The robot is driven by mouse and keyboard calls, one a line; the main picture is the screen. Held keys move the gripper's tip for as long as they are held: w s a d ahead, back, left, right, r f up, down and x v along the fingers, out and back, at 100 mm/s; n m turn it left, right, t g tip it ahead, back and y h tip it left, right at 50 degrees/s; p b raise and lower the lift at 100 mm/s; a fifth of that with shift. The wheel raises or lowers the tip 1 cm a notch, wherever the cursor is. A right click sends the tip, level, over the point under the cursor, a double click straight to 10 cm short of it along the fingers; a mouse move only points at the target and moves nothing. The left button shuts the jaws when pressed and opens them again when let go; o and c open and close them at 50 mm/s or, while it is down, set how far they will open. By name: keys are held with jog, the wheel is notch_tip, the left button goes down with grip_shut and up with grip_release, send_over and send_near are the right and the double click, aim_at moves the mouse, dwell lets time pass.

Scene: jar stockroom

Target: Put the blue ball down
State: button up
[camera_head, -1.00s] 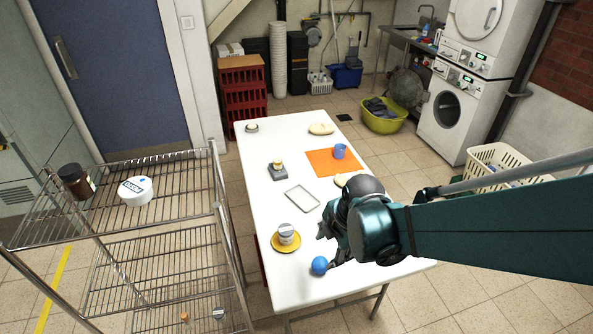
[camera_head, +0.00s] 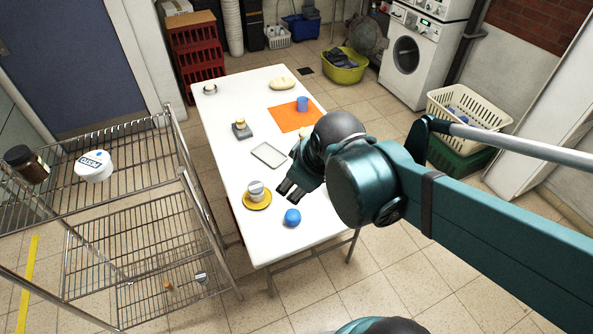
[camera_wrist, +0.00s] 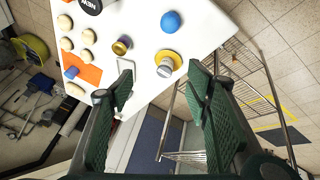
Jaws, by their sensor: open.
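The blue ball (camera_head: 292,217) rests on the white table (camera_head: 236,205) near its front edge, to the right of the yellow saucer (camera_head: 267,203). It also shows in the wrist view (camera_wrist: 171,21), near the top and apart from my fingers. My gripper (camera_head: 288,192) is above the table, a little behind the ball and clear of it. In the wrist view my two green fingers (camera_wrist: 163,98) are spread wide with nothing between them.
A grey-lidded jar (camera_head: 256,190) stands on the saucer, close to my fingers. Behind are a grey tray (camera_head: 268,154), an orange mat (camera_head: 285,121) and a blue cup (camera_head: 302,104). A wire rack (camera_head: 130,210) stands left of the table.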

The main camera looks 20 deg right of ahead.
jog(key=s+r+m, duration=0.1)
jog(key=m, duration=0.1)
jog(key=r+m+t, duration=0.1)
jog(key=r+m, duration=0.1)
jog(key=s+a+r+m, duration=0.1)
jog(key=m, duration=0.1)
jog(key=shift+s+r, duration=0.35)
jog(key=shift+r, duration=0.05)
dwell(1.0)
